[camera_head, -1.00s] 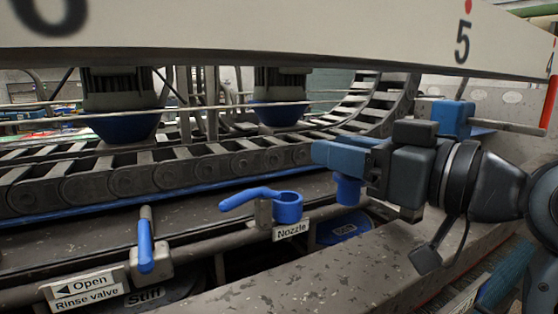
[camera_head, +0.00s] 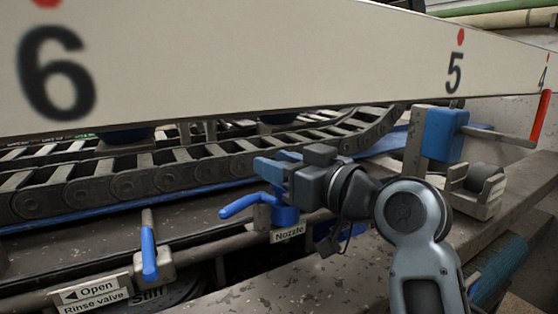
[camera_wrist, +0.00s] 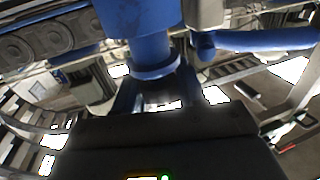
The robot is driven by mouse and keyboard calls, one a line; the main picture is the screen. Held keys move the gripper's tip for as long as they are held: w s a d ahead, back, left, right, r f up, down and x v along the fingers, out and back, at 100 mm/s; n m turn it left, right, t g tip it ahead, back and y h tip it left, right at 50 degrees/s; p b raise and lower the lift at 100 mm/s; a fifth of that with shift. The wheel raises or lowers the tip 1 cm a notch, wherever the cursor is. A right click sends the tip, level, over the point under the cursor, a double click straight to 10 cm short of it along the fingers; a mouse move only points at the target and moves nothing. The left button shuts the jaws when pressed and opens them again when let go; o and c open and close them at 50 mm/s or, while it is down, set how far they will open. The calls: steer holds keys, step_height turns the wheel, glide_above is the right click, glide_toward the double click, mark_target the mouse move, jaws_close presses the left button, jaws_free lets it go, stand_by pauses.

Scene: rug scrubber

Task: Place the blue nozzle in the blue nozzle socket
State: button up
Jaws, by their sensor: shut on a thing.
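My gripper (camera_head: 270,166) is shut on the blue nozzle, directly above the blue nozzle socket (camera_head: 286,216). In the head view the nozzle is mostly hidden behind my gripper, and its lower part (camera_head: 283,193) meets the socket in the picture. The socket is a blue ring with a curved blue handle (camera_head: 240,207) reaching left, above the "Nozzle" label (camera_head: 288,234). In the wrist view the collared blue nozzle (camera_wrist: 153,55) stands between my fingers (camera_wrist: 155,97). I cannot tell how deep it sits in the socket.
A rinse valve with a blue lever (camera_head: 148,246) stands at lower left. A conveyor chain (camera_head: 130,180) runs behind the socket. A white numbered beam (camera_head: 250,60) crosses above. A blue block (camera_head: 444,134) on a grey post stands at right.

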steer(key=shift+f+b, duration=0.45)
steer(key=shift+b, duration=0.05)
steer(key=shift+f, duration=0.15)
steer(key=o, duration=1.1)
steer(key=shift+o, duration=0.2)
steer(key=shift+r, duration=0.35)
steer(key=b+v, duration=0.1)
steer(key=v, duration=1.1)
steer(key=shift+r, duration=0.3)
